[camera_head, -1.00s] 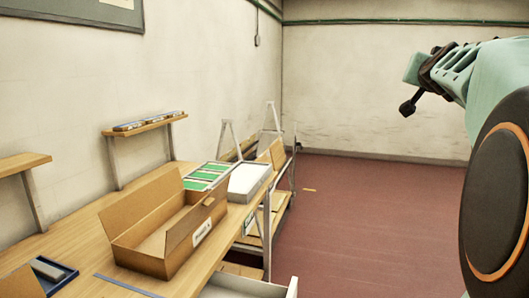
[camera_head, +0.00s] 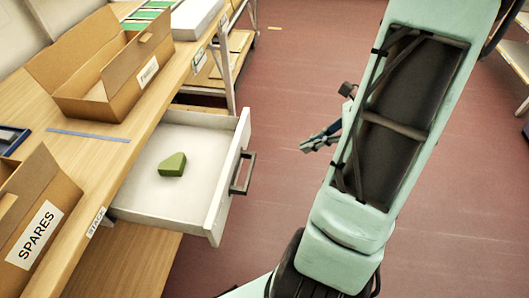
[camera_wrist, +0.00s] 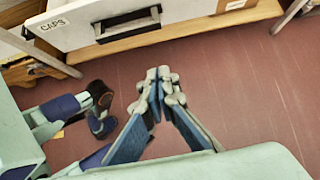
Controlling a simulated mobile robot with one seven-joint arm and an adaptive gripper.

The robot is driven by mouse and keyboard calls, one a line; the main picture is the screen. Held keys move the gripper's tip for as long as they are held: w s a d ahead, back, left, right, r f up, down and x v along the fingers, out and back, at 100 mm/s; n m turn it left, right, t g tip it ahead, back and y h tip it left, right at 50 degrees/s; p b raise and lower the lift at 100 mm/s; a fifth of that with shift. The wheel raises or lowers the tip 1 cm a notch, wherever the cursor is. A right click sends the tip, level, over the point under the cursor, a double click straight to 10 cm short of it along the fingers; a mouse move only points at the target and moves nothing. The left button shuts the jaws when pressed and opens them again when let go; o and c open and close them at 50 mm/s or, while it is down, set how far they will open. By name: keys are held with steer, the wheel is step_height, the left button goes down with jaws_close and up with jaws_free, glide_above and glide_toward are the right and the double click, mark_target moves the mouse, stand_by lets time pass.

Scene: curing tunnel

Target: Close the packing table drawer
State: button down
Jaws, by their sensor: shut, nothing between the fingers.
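The white packing table drawer (camera_head: 225,195) stands pulled out from under the wooden packing table (camera_head: 135,160) in the head view. Its dark bar handle (camera_head: 242,172) is on the front panel, facing right. A green block (camera_head: 172,165) lies inside the drawer. My gripper (camera_head: 306,146) is to the right of the drawer, apart from the handle, over the red floor. In the wrist view my gripper (camera_wrist: 158,75) is shut and empty. Beyond it a white drawer front (camera_wrist: 85,30) shows a dark handle and a CAPS label; I cannot tell whether it is the same drawer.
Open cardboard boxes, one (camera_head: 130,95) at the back and one labelled SPARES (camera_head: 38,235) at the front, stand on the table. A blue tray (camera_head: 10,140) sits at the left. The red floor (camera_head: 285,80) right of the drawer is clear.

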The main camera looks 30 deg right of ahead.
steer(key=w+a+f+b, duration=0.2)
steer(key=w+a+f, duration=0.4)
steer(key=a, duration=0.3)
steer(key=shift+a+f, duration=0.35)
steer(key=shift+f, duration=0.2)
steer(key=shift+w, duration=0.15)
